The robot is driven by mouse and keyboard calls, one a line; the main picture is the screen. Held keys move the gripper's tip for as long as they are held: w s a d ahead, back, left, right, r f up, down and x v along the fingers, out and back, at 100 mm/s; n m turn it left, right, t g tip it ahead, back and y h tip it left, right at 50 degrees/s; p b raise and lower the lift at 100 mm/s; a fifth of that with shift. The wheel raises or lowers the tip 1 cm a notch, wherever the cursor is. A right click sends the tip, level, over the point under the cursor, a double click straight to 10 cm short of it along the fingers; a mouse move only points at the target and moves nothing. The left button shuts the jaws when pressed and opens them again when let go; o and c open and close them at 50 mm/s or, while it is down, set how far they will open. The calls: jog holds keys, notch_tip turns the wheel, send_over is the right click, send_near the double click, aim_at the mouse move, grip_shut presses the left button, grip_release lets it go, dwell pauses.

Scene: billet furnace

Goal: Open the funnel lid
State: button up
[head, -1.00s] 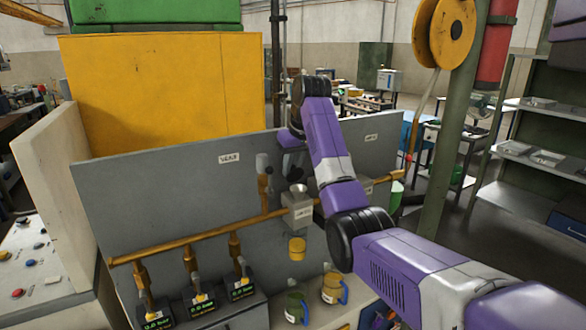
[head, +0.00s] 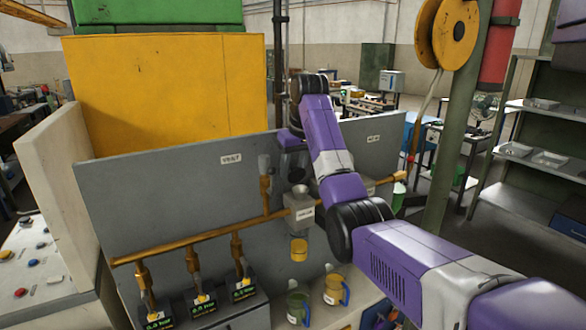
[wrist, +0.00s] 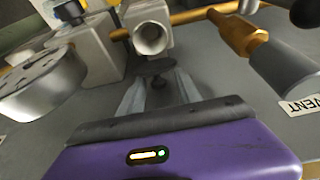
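The funnel (head: 301,192) is a grey cup on a grey box mounted on a brass pipe in front of the grey panel. In the wrist view the funnel (wrist: 151,38) shows its round mouth uncovered, just beyond my fingertips. A dark disc with a short stem, which looks like the funnel lid (wrist: 155,67), sits between the fingertips of my gripper (wrist: 157,84). The two grey fingers close in on its stem. In the head view my gripper (head: 292,163) is above and behind the funnel, mostly hidden by my arm; the lid cannot be made out there.
A grey-tipped valve handle (wrist: 283,75) on a brass stem is close on the right in the wrist view. A grey round part (wrist: 42,88) is close on the left. A yellow cup (head: 299,250) hangs below the funnel.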

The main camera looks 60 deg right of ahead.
aim_at(297, 170)
jog(key=shift+v, duration=3.9)
